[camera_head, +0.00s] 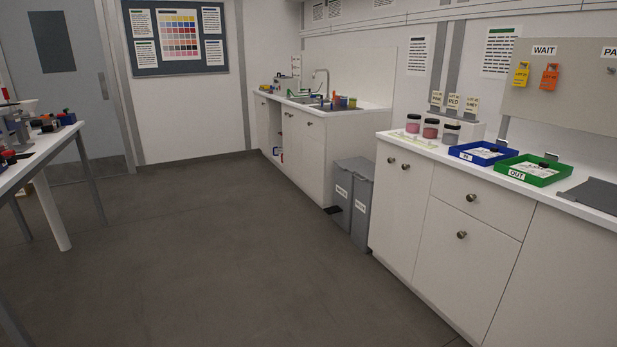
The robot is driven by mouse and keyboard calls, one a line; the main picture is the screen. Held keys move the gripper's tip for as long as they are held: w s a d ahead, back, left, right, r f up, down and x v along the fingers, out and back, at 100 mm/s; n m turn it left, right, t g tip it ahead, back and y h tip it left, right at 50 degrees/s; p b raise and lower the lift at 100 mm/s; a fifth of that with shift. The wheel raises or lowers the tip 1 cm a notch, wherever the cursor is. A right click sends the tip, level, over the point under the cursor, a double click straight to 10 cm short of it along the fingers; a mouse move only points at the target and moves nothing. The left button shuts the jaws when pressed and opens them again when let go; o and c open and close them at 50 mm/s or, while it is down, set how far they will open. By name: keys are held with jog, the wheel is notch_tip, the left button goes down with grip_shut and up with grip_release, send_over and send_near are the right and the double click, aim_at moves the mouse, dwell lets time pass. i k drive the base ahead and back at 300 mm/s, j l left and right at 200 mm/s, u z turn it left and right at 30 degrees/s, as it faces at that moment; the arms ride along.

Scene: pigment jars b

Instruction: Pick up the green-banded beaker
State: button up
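I cannot make out a green-banded beaker for certain. Several small coloured items (340,102), too small to tell apart, stand by the sink on the far counter (373,112). More small dark, red and blue items (50,122) are on the white table (30,155) at the left edge, also too small to name. My gripper is not in view.
The near right counter (388,143) holds three pink and grey jars (430,129), a blue tray (458,154) and a green tray (503,176). Two grey bins (350,190) stand between the counters. The grey floor (210,240) in the middle is clear.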

aim_at(352, 102)
jog(key=i+j+u, duration=0.3)
jog(key=i+u, duration=0.15)
jog(key=i, duration=0.35)
jog(key=i+u, duration=0.45)
jog(key=i, duration=0.4)
jog(key=i+z, duration=0.1)
jog(key=i, duration=1.75)
jog(key=i+l+z, duration=0.1)
jog(key=i+z, duration=0.25)
jog(key=i, duration=0.25)
jog(key=i+j+z, duration=0.1)
jog(key=i+z, duration=0.2)
jog(key=i, duration=0.35)
jog(key=i+j+z, duration=0.2)
jog(key=i+z, duration=0.15)
jog(key=i, duration=0.25)
jog(key=i+z, duration=0.4)
jog(key=i+j+z, duration=0.25)
jog(key=i+z, duration=0.15)
jog(key=i, duration=0.2)
jog(key=i+j+z, duration=1.25)
jog(key=j, duration=0.15)
